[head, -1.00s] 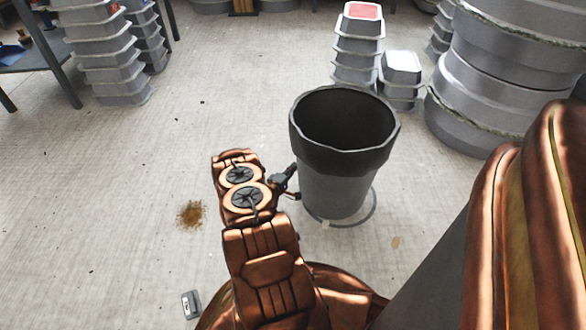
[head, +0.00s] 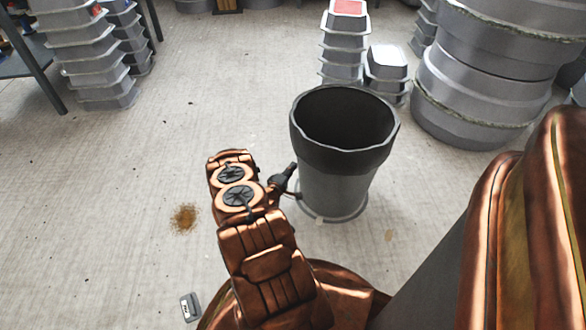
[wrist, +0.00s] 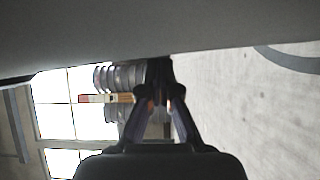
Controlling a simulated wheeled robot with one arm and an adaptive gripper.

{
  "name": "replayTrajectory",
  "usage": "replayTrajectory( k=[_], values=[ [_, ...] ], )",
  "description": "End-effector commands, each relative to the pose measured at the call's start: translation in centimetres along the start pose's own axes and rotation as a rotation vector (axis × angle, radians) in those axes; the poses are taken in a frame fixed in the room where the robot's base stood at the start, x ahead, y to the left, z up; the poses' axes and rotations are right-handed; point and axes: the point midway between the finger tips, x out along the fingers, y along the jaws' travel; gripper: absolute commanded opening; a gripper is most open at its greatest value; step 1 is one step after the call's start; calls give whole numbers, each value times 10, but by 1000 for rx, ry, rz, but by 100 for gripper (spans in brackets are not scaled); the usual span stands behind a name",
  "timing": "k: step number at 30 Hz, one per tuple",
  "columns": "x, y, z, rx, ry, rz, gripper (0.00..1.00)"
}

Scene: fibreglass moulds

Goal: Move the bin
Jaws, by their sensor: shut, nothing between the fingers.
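The bin (head: 335,185) is a grey tapered bucket with a wide dark rim, upright on the floor and open at the top. Its inside looks empty from what shows. My gripper (head: 291,180) is low at the bin's left side, its fingers shut with nothing between them. It is against or very near the bin's wall; I cannot tell whether it touches. In the wrist view, the closed fingers (wrist: 159,80) point away below a broad grey surface (wrist: 80,35), which looks like the bin's side.
Grey stacked moulds (head: 343,45) stand behind the bin, and big round moulds (head: 465,90) at the back right. More stacks (head: 90,50) and a table (head: 30,62) are at the left.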

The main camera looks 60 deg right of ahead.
Motion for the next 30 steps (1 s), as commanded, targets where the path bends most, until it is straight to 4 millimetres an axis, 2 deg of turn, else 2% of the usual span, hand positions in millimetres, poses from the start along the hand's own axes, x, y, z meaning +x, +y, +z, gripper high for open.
replayTrajectory(
  k=[7,9,21,30],
  values=[
    [-6,-3,-22,1,-2,1,0],
    [-19,2,-22,-3,-2,-2,0],
    [-84,2,-24,-3,4,1,0],
    [-105,0,-22,-1,-1,1,0]
  ],
)
